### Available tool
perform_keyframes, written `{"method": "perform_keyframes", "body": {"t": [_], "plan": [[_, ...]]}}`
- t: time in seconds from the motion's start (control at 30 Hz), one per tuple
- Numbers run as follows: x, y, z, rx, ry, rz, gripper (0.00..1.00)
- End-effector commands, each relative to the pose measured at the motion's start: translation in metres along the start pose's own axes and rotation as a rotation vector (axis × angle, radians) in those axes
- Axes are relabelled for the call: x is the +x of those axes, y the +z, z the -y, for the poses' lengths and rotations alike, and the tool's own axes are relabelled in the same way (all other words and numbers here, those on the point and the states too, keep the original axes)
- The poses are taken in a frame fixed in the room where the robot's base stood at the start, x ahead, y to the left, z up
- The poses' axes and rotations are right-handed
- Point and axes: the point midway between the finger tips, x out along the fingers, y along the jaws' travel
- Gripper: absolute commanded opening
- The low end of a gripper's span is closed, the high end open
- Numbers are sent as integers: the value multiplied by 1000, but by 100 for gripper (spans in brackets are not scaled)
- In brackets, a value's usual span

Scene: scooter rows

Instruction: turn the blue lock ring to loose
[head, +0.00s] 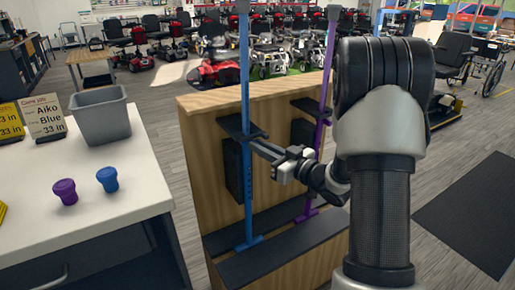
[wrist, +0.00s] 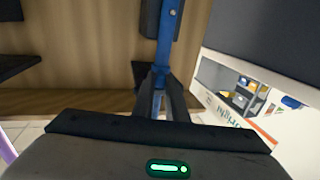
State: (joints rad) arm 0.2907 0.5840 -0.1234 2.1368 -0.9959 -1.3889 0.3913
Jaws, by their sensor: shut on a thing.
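The blue pole (head: 244,75) stands upright at the left of a wooden stand; it also shows in the wrist view (wrist: 168,30). My gripper (head: 256,144) reaches in from the right to the blue pole, just by a dark bracket (head: 236,125). In the wrist view, my dark fingers (wrist: 160,88) are shut around a blue part on the pole, which I take to be the blue lock ring (wrist: 159,80). The fingers hide most of the ring, and its turn position cannot be read.
A purple pole (head: 325,85) stands right of the blue one, behind my gripper. On the white table (head: 110,215) at left are a grey bin (head: 100,115), a purple knob (head: 65,191), a blue knob (head: 108,179) and a card (head: 43,118) reading "Aiko Blue 33 in". Scooters stand behind.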

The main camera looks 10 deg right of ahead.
Motion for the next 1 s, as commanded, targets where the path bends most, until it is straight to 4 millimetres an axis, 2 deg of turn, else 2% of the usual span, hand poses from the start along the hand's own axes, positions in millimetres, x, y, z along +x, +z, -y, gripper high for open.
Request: {"method": "perform_keyframes", "body": {"t": [0.1, 0.5, 0.73, 1.0], "plan": [[0, -1, -10, -2, -104, -1, 0], [6, -1, -27, -2, -437, -1, 0], [9, 0, -32, 0, -556, -1, 0], [12, 0, -35, 0, -615, -1, 0]]}}
